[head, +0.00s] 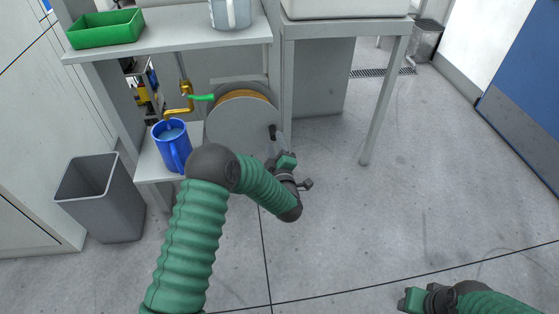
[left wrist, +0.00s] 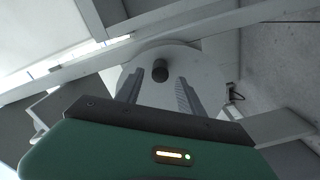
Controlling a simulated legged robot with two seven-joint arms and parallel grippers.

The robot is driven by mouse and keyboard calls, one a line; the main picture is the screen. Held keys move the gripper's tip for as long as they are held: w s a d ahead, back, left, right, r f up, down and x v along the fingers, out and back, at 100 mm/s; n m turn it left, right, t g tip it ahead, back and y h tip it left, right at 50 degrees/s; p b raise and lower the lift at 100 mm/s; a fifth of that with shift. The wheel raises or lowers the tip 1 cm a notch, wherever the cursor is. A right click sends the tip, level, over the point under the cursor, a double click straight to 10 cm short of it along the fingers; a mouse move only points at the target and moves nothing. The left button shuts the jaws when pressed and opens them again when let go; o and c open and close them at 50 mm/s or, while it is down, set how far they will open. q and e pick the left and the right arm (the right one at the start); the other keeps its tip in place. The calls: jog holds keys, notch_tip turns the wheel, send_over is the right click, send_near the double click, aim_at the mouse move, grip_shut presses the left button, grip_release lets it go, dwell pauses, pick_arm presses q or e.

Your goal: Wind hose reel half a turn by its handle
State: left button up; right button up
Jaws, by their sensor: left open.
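The hose reel (head: 236,127) is a grey disc with an orange-brown hose wound behind its face, mounted under the shelf. In the left wrist view the handle (left wrist: 160,71) shows as a dark round knob. My left gripper (head: 283,146) is just below and right of the handle. Its fingers (left wrist: 158,92) are open, with the knob showing ahead between them, seemingly not touched. My right gripper (head: 408,299) is low at the right, away from the reel.
A blue mug (head: 172,146) stands on the low shelf under a brass tap (head: 187,96). A grey bin (head: 99,197) stands at left. A green tray (head: 105,29) and a grey mug (head: 230,12) are on the upper shelf.

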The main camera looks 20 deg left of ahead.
pick_arm(q)
jog(key=p+v, duration=0.3)
jog(key=v, duration=0.9)
jog(key=shift+s, duration=0.4)
jog(key=shift+d, duration=0.15)
